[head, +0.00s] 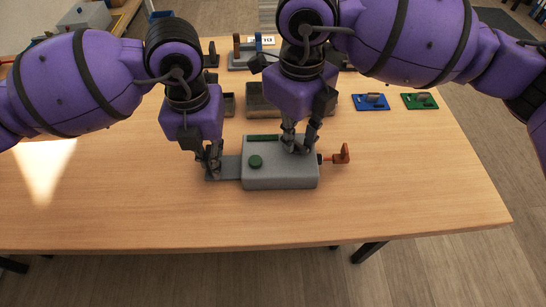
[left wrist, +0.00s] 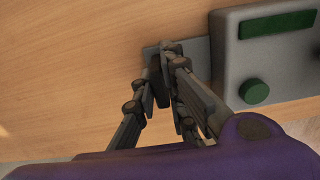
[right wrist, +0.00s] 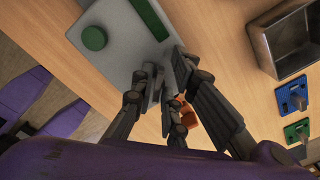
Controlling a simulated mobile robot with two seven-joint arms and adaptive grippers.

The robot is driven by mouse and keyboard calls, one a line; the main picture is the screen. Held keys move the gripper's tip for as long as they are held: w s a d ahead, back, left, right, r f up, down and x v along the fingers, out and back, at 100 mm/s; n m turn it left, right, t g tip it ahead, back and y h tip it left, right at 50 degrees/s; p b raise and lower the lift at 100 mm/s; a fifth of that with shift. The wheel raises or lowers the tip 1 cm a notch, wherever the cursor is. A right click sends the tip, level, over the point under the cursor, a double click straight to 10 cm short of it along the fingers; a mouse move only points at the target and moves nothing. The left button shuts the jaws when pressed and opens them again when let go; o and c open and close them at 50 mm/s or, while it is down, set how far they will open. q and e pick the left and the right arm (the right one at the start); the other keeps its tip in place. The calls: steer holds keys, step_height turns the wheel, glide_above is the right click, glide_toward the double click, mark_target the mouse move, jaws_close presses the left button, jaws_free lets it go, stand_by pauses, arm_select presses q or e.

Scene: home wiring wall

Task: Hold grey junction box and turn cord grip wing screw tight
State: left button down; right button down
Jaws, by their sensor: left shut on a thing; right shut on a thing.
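The grey junction box (head: 280,177) lies on the table, with a round green button and a green strip on top. A flat grey tab (head: 229,166) sticks out from its left side. My left gripper (head: 212,164) is shut on this tab; the left wrist view shows the fingers closed over it (left wrist: 163,65). My right gripper (head: 298,147) is shut at the top right part of the box; its fingers hide what they pinch. The orange wing screw (head: 342,154) sticks out from the box's right side, apart from my right fingers. It shows partly behind them in the right wrist view (right wrist: 187,112).
Behind the box stands an open metal tray (head: 262,101). Blue (head: 372,102) and green (head: 420,101) plates with small fittings lie at the back right. The table (head: 410,190) is clear to the right and in front of the box.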

steer(key=c, duration=1.7)
jaws_free()
steer(key=shift+o, duration=0.2)
steer(key=shift+r, duration=0.1)
step_height(320, 180, up, 12)
steer(key=shift+c, duration=0.4)
